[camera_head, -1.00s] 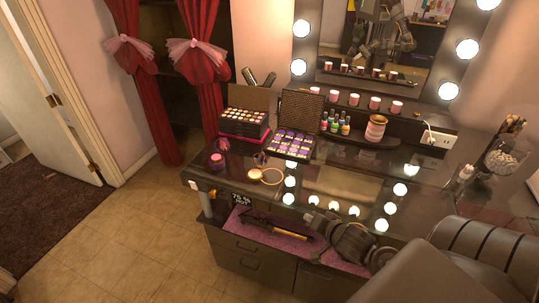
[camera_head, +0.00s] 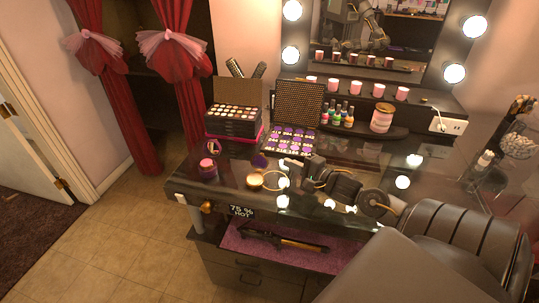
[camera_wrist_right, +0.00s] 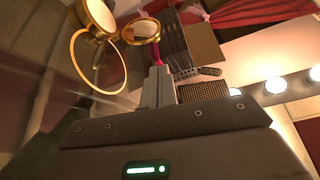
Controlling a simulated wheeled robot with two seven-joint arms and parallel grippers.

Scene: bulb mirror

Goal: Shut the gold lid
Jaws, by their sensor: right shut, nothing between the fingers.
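A small round gold compact with a cream filling (camera_head: 254,181) sits on the glass top of the dressing table, near its left end; it also shows in the right wrist view (camera_wrist_right: 100,14). Its round lid (camera_head: 261,160) stands raised behind it. In the right wrist view the lid appears as a gold-rimmed mirror disc (camera_wrist_right: 140,30). My right gripper (camera_head: 286,162) is shut and empty, just right of the raised lid and apart from it as far as I can tell. Its fingers (camera_wrist_right: 157,70) point toward the lid in the wrist view. My left gripper is not in view.
A thin gold ring (camera_head: 277,189) lies right of the compact, below my right gripper. An eyeshadow palette (camera_head: 290,140) and a stacked makeup box (camera_head: 234,122) stand behind. A dark chair (camera_head: 470,243) is at the right.

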